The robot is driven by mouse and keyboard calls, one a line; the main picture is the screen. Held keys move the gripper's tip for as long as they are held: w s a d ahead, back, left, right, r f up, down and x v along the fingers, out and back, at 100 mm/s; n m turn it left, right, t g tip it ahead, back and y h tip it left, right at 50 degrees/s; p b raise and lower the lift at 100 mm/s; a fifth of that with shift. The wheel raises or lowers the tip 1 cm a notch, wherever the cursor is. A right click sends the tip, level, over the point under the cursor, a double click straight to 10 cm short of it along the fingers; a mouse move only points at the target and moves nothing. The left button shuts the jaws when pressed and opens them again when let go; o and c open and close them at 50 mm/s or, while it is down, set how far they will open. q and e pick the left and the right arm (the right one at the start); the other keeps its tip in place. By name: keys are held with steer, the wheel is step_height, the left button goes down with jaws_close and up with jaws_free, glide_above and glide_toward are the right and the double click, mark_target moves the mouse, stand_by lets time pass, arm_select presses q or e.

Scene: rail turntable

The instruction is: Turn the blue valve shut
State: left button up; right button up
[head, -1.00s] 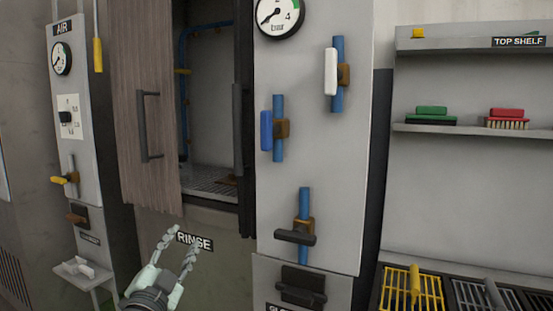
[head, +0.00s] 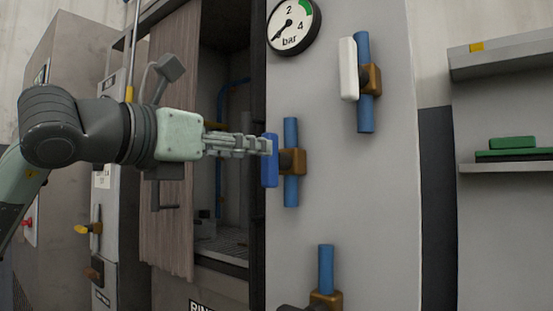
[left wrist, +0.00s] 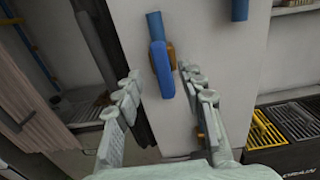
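The blue valve has a blue handle (head: 270,161) on a brass body (head: 292,161), set on a blue vertical pipe (head: 291,133). The handle stands upright, in line with the pipe. My left gripper (head: 264,147) reaches in from the left, its fingertips at the upper part of the handle. In the left wrist view the fingers (left wrist: 160,72) are open and spread, with the blue handle (left wrist: 161,68) showing between the tips. The fingers are not closed on it; I cannot tell whether either touches. My right gripper is not in view.
Another valve (head: 326,299) is below. The wooden cabinet door (head: 170,235) stands behind my left arm. A shelf with a green brush (head: 512,145) is at right.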

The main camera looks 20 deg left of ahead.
mark_target(275, 161)
arm_select(q)
steer(key=x, duration=0.6)
steer(key=shift+w, duration=0.15)
steer(key=shift+c, duration=0.3)
steer(key=shift+d, duration=0.1)
jaws_close()
